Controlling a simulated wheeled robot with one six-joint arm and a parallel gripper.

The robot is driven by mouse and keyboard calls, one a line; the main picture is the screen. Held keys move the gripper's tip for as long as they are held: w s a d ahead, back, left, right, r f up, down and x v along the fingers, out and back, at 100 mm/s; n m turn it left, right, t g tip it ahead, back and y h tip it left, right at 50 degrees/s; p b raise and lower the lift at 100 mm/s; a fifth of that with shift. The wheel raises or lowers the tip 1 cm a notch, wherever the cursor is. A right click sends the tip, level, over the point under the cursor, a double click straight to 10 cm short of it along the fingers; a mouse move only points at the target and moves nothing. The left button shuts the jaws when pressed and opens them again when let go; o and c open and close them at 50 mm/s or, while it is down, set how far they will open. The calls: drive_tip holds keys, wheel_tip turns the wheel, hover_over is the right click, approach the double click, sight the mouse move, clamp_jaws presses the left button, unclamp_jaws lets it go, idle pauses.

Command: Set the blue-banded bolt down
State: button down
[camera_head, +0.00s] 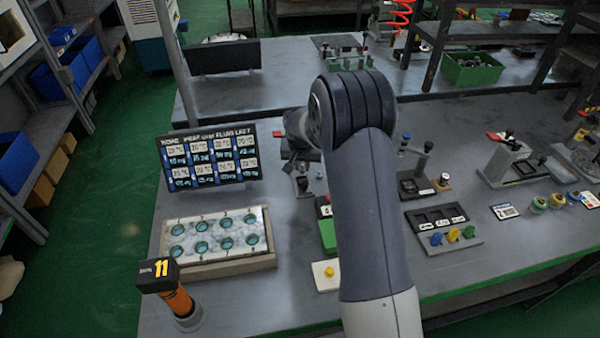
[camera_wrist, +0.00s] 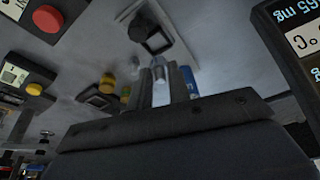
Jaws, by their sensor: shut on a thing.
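In the wrist view, my gripper (camera_wrist: 168,88) is shut on a slim bolt. The bolt's pale metallic end (camera_wrist: 158,70) shows between the fingers. A bit of blue shows at the right side of the grip, but I cannot tell whether it is the bolt's band. The rest of the bolt is hidden by the fingers and the gripper body. The gripper is above the grey bench. In the head view, my arm hides most of the gripper, and the bolt cannot be made out.
A tray with round teal wells (camera_head: 169,268) lies at the bench's front left, below a display panel (camera_head: 210,157). An orange post marked 11 (camera_head: 177,298) stands at the corner. A dark three-slot block (camera_head: 472,242) with blue, yellow and green knobs is on the right.

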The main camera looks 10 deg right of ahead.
sight(302, 171)
drive_tip(key=shift+f+p, duration=0.3)
drive_tip(key=shift+f, duration=1.7)
drive_tip(key=shift+f, duration=0.15)
drive_tip(key=c, duration=1.3)
unclamp_jaws()
drive_tip(key=shift+r, duration=0.3)
drive_tip(key=b+v, duration=0.1)
drive_tip(key=v, duration=1.1)
drive_tip(key=shift+s+f+b, duration=0.1)
drive_tip(key=shift+b, duration=0.2)
